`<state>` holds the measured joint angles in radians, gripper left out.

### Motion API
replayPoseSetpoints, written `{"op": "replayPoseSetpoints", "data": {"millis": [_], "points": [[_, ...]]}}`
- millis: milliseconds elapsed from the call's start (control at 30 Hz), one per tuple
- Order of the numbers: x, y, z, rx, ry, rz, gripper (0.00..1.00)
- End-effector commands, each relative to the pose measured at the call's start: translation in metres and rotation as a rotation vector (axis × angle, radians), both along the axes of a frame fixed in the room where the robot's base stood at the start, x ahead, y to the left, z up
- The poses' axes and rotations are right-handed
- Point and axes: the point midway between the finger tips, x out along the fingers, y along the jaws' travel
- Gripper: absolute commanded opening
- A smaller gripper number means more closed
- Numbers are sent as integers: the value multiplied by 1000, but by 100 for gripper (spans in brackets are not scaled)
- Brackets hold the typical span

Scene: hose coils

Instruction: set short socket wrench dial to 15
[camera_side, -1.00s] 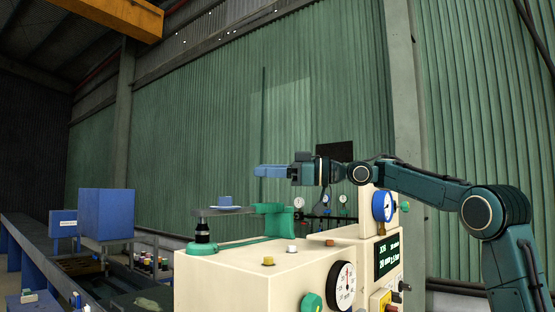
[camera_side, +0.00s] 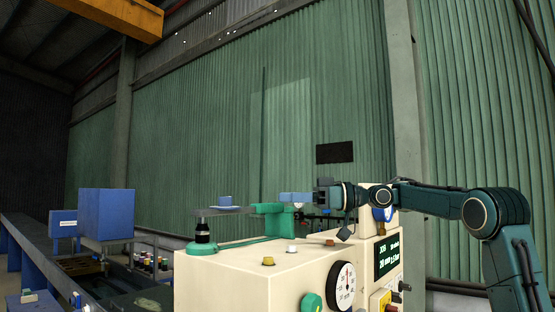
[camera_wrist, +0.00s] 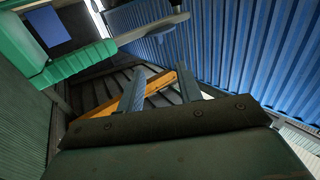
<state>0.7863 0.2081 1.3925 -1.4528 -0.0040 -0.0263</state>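A round white dial (camera_side: 342,287) with black marks is on the front of the cream machine (camera_side: 240,280). A green knob (camera_side: 312,302) is beside it at lower left. I cannot make out the dial's setting, nor tell which control is the short socket wrench dial. My gripper (camera_side: 283,197) is above the machine, beside the upright green bracket (camera_side: 272,218) in the picture. In the wrist view its two grey-blue fingers (camera_wrist: 160,82) stand apart with nothing between them. The green bracket also shows at upper left there (camera_wrist: 60,60).
A lit display (camera_side: 387,256) is on the machine's right face. A blue box (camera_side: 106,214) is at left.

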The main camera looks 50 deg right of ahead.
Motion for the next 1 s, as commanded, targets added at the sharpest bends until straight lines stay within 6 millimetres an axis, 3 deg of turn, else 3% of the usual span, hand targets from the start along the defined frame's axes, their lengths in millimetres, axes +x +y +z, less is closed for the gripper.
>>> {"op": "replayPoseSetpoints", "data": {"millis": [567, 1000], "points": [[9, 7, -4, -1, -1, 1, 36], [50, 40, -4, -1, -1, 4, 36]]}}
